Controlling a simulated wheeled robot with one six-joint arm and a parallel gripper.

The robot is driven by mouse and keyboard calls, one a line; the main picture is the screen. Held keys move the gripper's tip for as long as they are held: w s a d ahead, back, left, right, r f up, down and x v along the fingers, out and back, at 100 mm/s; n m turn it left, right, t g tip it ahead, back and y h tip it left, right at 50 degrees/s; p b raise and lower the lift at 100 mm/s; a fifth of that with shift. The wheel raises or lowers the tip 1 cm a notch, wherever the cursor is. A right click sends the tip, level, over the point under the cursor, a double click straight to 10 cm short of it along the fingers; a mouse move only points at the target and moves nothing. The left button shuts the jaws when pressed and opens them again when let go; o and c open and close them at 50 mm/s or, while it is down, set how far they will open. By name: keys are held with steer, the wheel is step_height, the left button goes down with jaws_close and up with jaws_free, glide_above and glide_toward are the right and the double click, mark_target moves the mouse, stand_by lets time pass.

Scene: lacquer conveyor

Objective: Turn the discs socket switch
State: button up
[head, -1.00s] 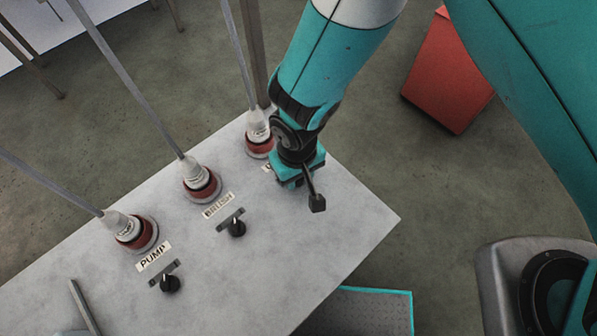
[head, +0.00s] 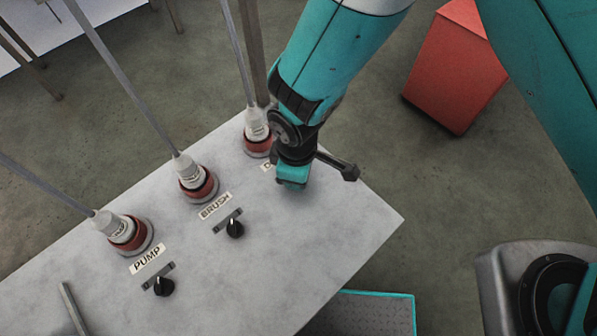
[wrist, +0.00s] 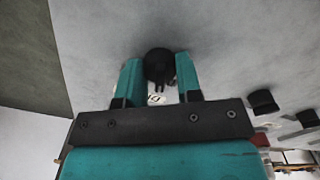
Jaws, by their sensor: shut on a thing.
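The discs switch is a black round knob (wrist: 159,62) on the grey panel (wrist: 225,45). In the wrist view my gripper (wrist: 160,80) has its two teal fingers on either side of it, shut on it. In the head view my gripper (head: 292,180) is down at the panel by the third socket (head: 257,138) and hides this knob. The label (head: 266,167) there is mostly covered; only its first letter, which looks like a D, shows. Part of a label (wrist: 157,98) also shows between the fingers in the wrist view.
The brush knob (head: 235,229) and pump knob (head: 164,287) stand to the left, below their labels. Red sockets with white plugs and cables (head: 128,231) line the panel's far side. A red box (head: 456,68) is on the floor. The panel's right corner is clear.

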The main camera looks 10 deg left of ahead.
steer(key=shift+a+n, duration=0.1)
steer(key=shift+n, duration=0.9)
steer(key=o, duration=0.9)
steer(key=shift+o, duration=0.2)
step_height(320, 180, up, 18)
steer(key=b, duration=0.2)
steer(key=shift+f, duration=0.25)
